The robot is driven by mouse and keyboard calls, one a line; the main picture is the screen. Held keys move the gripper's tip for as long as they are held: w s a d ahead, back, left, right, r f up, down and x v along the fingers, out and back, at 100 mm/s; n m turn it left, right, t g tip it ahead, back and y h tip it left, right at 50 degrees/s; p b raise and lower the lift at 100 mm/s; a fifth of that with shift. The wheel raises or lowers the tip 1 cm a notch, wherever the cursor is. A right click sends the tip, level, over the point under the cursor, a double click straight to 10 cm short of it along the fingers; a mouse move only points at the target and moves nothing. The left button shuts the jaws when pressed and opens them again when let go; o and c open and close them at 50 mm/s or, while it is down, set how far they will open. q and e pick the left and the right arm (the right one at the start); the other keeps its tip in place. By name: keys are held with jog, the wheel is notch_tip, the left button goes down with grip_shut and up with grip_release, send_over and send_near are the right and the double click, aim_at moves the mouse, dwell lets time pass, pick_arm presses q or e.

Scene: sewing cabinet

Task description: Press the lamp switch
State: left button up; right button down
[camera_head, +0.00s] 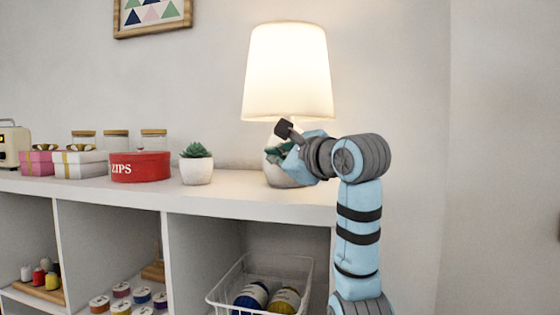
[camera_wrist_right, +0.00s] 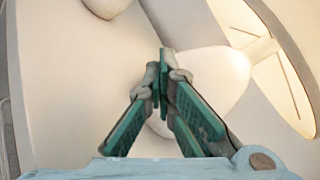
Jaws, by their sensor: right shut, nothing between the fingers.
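The lamp's cream shade (camera_head: 288,75) glows at the right end of the cabinet top in the head view. Its rounded white base shows in the right wrist view (camera_wrist_right: 222,75), with the lit inside of the shade (camera_wrist_right: 290,75) at the right. My right gripper (camera_head: 277,152) is in front of the lamp base, below the shade, and partly hides it. In the right wrist view its teal fingers (camera_wrist_right: 165,62) meet at the tips, empty, and overlap the base; contact cannot be told. I cannot make out the lamp switch. My left gripper is not in view.
A potted succulent (camera_head: 196,164) stands left of the lamp. A red tin (camera_head: 140,167), gift boxes (camera_head: 80,164) and jars (camera_head: 116,139) stand farther left. Below are open cubbies with spools and a white wire basket (camera_head: 262,276). The cabinet top (camera_head: 228,190) is clear along its front edge.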

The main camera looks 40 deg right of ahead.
jog(key=shift+s+a, duration=0.1)
dwell(0.3)
jog(key=shift+s+a+f+b, duration=0.1)
jog(key=shift+s+a+b, duration=0.15)
jog(key=shift+a+b, duration=0.05)
jog(key=shift+s+a, duration=0.1)
jog(key=shift+a, duration=0.1)
jog(key=shift+s+a, duration=0.45)
jog(key=shift+a, duration=0.15)
jog(key=shift+s+a+b, duration=0.25)
jog(key=shift+s+a, duration=0.3)
jog(key=shift+a, duration=0.2)
jog(key=shift+s+a+b, duration=0.25)
jog(key=shift+s+a, duration=0.25)
jog(key=shift+a, duration=0.2)
jog(key=shift+d, duration=0.1)
